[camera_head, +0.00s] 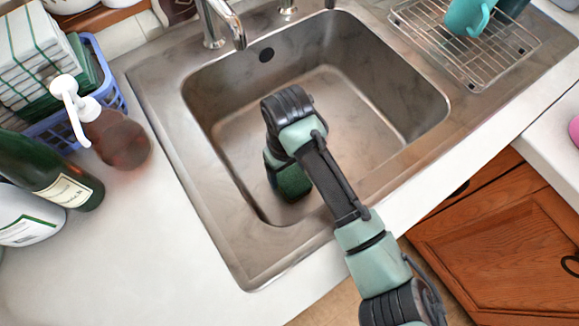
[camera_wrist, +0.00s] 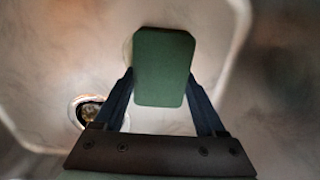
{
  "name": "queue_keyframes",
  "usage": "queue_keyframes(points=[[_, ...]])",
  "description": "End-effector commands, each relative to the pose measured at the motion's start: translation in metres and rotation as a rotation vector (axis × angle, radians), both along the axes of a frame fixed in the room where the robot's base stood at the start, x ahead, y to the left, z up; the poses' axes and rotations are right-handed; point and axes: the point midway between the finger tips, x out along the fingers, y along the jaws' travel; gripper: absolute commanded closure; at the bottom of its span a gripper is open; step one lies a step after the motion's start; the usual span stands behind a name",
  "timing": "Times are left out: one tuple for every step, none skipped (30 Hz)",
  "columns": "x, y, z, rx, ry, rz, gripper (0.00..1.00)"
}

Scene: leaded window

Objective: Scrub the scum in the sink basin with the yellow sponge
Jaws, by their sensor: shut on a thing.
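My gripper (camera_wrist: 163,88) is shut on a block-shaped sponge (camera_wrist: 164,66), one finger on each side. The face I see is dark green; no yellow shows. In the head view the green sponge (camera_head: 291,184) is low inside the steel sink basin (camera_head: 350,110), near its front left, partly hidden by my wrist. I cannot tell whether it touches the floor. The basin floor has faint greyish and brownish smudges; I cannot tell clearly which are scum. In the wrist view a pale patch (camera_wrist: 128,50) borders the sponge's upper left. The round drain (camera_wrist: 90,110) lies left of my fingers.
A faucet (camera_head: 222,20) stands behind the basin. A wire rack (camera_head: 465,45) with a teal mug (camera_head: 468,15) is at the right. A soap bottle (camera_head: 120,138), green bottle (camera_head: 50,172) and blue basket (camera_head: 105,95) stand left. The front-left counter is clear.

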Motion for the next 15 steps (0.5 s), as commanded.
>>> queue_keyframes(points=[[0.001,-0.002,-0.003,-0.001,0.004,0.001,0.72],[0.002,-0.004,-0.003,-0.002,0.004,0.001,0.71],[0.004,-0.006,-0.003,-0.002,0.003,0.001,0.71],[0.005,-0.008,-0.002,-0.003,0.003,0.001,0.71],[0.007,-0.011,-0.002,-0.004,0.002,0.0,0.72],[0.008,-0.013,-0.002,-0.006,0.001,-0.002,0.72],[0.009,-0.014,-0.002,-0.006,-0.001,-0.002,0.72],[0.01,-0.015,-0.001,-0.006,-0.001,-0.003,0.72],[0.011,-0.016,-0.001,-0.007,-0.001,-0.003,0.72],[0.011,-0.016,-0.001,-0.007,-0.001,-0.003,0.72],[0.01,-0.016,-0.001,-0.007,-0.001,-0.003,0.72],[0.01,-0.015,0.0,-0.007,-0.001,-0.003,0.72],[0.009,-0.014,0.0,-0.007,-0.001,-0.003,0.72],[0.008,-0.013,0.001,-0.006,0.0,-0.004,0.72],[0.006,-0.011,0.001,-0.006,0.0,-0.004,0.72]])
